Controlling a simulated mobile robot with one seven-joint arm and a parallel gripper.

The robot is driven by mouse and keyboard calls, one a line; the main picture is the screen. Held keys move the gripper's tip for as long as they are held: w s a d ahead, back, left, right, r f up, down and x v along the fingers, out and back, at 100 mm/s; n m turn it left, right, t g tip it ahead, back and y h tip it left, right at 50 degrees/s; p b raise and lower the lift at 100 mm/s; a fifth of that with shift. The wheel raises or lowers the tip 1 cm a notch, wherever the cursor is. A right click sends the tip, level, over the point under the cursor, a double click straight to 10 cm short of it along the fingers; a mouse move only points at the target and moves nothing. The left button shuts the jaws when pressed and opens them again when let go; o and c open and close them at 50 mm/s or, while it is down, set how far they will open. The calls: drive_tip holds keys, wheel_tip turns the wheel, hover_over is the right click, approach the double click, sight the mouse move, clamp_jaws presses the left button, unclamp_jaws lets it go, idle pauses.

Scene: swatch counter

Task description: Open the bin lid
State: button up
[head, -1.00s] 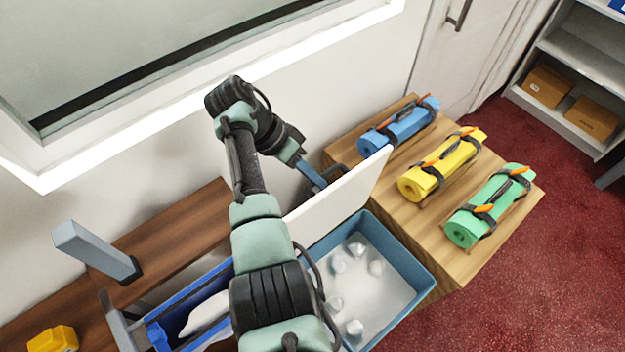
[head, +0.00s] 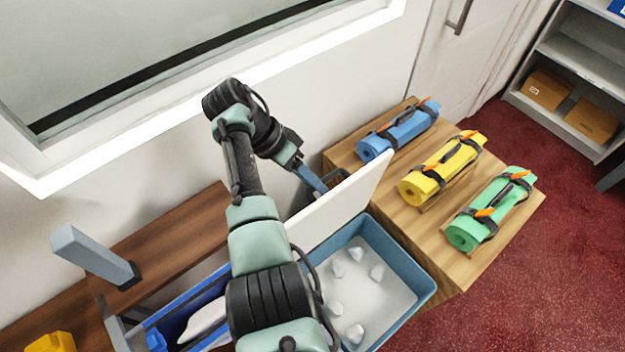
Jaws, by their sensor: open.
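The blue bin (head: 428,283) stands open in front of the wooden counter, with several crumpled white pieces (head: 355,250) on its pale floor. Its white lid (head: 345,203) stands raised, close to upright, along the bin's back edge. My gripper (head: 326,188) is behind the lid's upper edge, near its middle. The lid hides part of the fingers, and I cannot tell whether they touch it. My arm crosses in front of the lid's left part and the bin's left side.
Blue (head: 400,132), yellow (head: 443,167) and green (head: 491,209) strapped rolls lie on the wooden counter (head: 462,262) at the right. A blue crate (head: 190,303) with a white item is left of the bin. A grey post (head: 92,254) stands on the dark wooden surface. Red floor is free at the right.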

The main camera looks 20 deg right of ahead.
drive_tip(key=p+v, duration=0.1)
drive_tip(key=v, duration=1.1)
drive_tip(key=shift+p, duration=0.3)
drive_tip(key=shift+w+a, duration=0.1)
